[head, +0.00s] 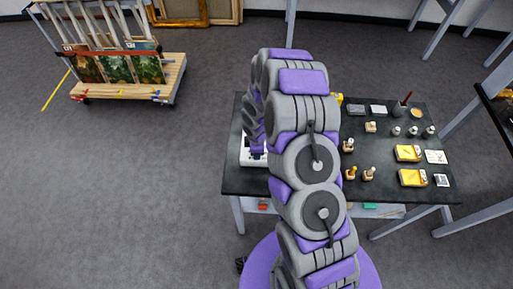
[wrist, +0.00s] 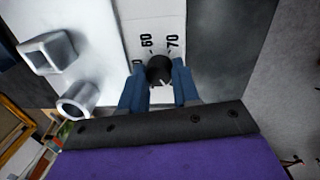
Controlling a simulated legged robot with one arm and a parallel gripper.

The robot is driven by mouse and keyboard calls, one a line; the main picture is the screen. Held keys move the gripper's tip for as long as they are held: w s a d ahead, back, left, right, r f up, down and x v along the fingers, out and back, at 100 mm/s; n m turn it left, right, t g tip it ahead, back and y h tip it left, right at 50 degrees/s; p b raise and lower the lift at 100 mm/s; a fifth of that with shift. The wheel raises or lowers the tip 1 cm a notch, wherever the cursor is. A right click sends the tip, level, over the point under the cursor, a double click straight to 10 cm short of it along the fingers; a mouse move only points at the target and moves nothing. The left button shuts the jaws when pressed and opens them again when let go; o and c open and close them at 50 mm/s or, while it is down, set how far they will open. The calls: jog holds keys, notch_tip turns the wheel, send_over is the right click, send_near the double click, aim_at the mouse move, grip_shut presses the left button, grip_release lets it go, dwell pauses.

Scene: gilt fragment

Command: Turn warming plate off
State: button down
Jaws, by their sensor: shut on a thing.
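The warming plate (head: 247,152) is a white device at the left part of the dark table, partly hidden by my arm in the head view. In the wrist view its white dial panel (wrist: 145,15) shows the printed numbers 60 and 70. A round black knob (wrist: 158,73) sits below those numbers, with a small light mark on its lower edge. My gripper (wrist: 160,68) has its two blue fingers on either side of the knob and is shut on it. In the head view my gripper is mostly hidden behind my arm.
The dark table (head: 235,180) also holds yellow boxes (head: 408,153), small stamp-like pieces (head: 368,174) and a dark cup (head: 399,109) on its right. In the wrist view, a square metal piece (wrist: 48,53) and a round one (wrist: 77,100) stand left of the fingers. A picture cart (head: 130,90) stands far left.

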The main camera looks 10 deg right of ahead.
jog(key=shift+w+r+n+p, duration=0.15)
jog(key=shift+n+p, duration=0.2)
jog(key=shift+n, duration=0.25)
jog(key=c, duration=1.9)
grip_release()
grip_shut()
jog(key=o, duration=1.1)
grip_release()
jog(key=r, duration=1.1)
jog(key=s+r, duration=0.1)
jog(key=r, duration=0.5)
jog(key=shift+s+a, duration=0.1)
jog(key=shift+s, duration=0.05)
